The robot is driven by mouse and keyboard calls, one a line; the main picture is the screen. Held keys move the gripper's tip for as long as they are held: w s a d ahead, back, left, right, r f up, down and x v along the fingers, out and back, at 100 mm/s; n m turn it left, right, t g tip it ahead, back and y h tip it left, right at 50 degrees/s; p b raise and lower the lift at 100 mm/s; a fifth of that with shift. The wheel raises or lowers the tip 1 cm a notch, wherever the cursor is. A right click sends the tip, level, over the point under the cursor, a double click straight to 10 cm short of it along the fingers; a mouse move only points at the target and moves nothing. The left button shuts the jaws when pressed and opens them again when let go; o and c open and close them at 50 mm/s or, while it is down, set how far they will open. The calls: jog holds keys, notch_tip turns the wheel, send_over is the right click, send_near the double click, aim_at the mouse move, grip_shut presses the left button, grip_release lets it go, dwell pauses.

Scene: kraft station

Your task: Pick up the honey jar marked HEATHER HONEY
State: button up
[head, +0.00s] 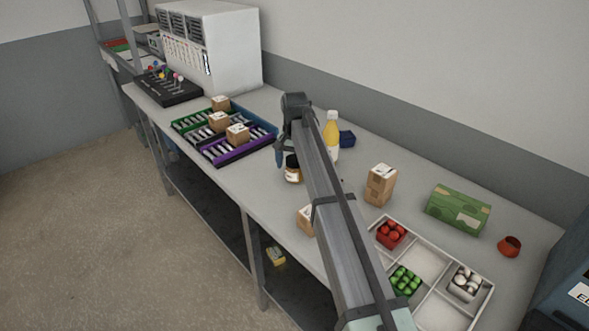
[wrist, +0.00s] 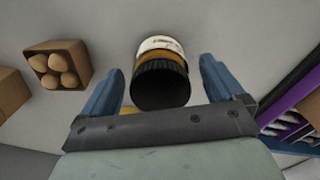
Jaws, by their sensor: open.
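A honey jar (head: 292,170) with a dark lid and a white label stands on the bench in the head view, just beside my gripper. The wrist view shows the jar (wrist: 161,76) with its black ribbed lid towards the camera, between my gripper's two blue fingers. The label's writing cannot be read. My gripper (wrist: 160,82) is open, with a gap on each side of the jar. In the head view my gripper (head: 281,156) is partly hidden by my own arm.
A yellow bottle (head: 332,138) stands close behind my arm. A purple-edged tray (head: 243,152) with small boxes lies left of the jar. A cardboard box of brown round things (wrist: 57,65) is nearby. A white divided tray (head: 432,262) lies at the front right.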

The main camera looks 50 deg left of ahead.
jog(key=shift+f, duration=0.5)
jog(key=c, duration=1.4)
